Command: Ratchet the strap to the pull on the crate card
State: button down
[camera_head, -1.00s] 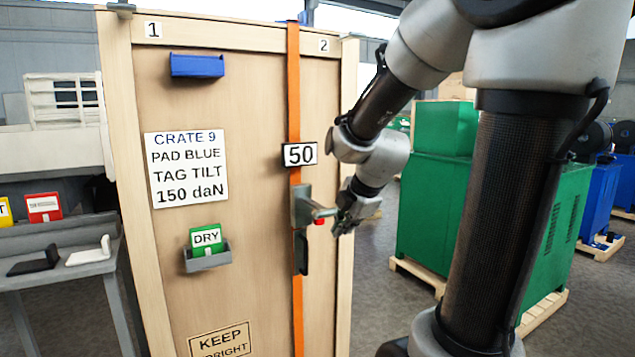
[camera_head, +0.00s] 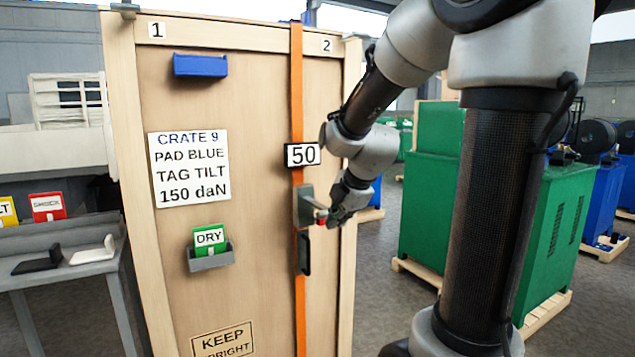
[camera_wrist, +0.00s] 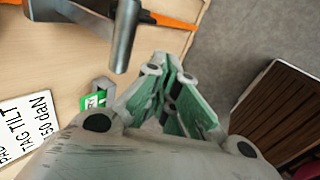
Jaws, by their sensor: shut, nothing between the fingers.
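The wooden crate (camera_head: 260,120) stands upright with an orange strap (camera_head: 297,90) running down its front. A grey ratchet (camera_head: 305,207) sits on the strap, its handle sticking out toward my gripper, with a red tip. A display (camera_head: 302,154) above it reads 50. The crate card (camera_head: 189,168) reads CRATE 9, PAD BLUE, TAG TILT, 150 daN. My gripper (camera_head: 332,215) is shut and empty at the handle's end; contact cannot be told. In the wrist view, the ratchet handle (camera_wrist: 122,38) lies ahead and left of my gripper (camera_wrist: 172,62), and the strap (camera_wrist: 172,20) shows behind.
A blue pad (camera_head: 200,65) is on the crate's upper left. A green DRY tag (camera_head: 208,240) sits in a grey holder (camera_head: 210,258). A side table (camera_head: 60,262) at left bears black and white brackets and red and yellow tags. Green cabinets (camera_head: 480,210) stand at right.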

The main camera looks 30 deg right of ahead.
jog(key=shift+n, duration=0.3)
jog(key=w+r, duration=0.1)
jog(key=w, duration=0.1)
jog(key=w+r, duration=0.4)
jog(key=shift+a+r, duration=0.25)
notch_tip(320, 180, up, 6)
jog(key=w+g, duration=0.2)
jog(key=w, duration=0.1)
notch_tip(320, 180, up, 5)
jog(key=g, duration=0.1)
send_over(327, 210)
jog(key=shift+s+a+r+m+g, duration=0.15)
jog(key=shift+s+m+g, duration=0.15)
jog(key=shift+s+g, duration=0.25)
jog(key=shift+s+d+r+m+g, duration=0.1)
jog(key=shift+s+m+g, duration=0.25)
jog(key=shift+s, duration=0.35)
jog(key=f, duration=0.4)
jog(key=w+f, duration=0.1)
jog(key=f, duration=0.4)
jog(key=w+f, duration=0.1)
jog(key=f, duration=0.4)
jog(key=shift+w, duration=0.1)
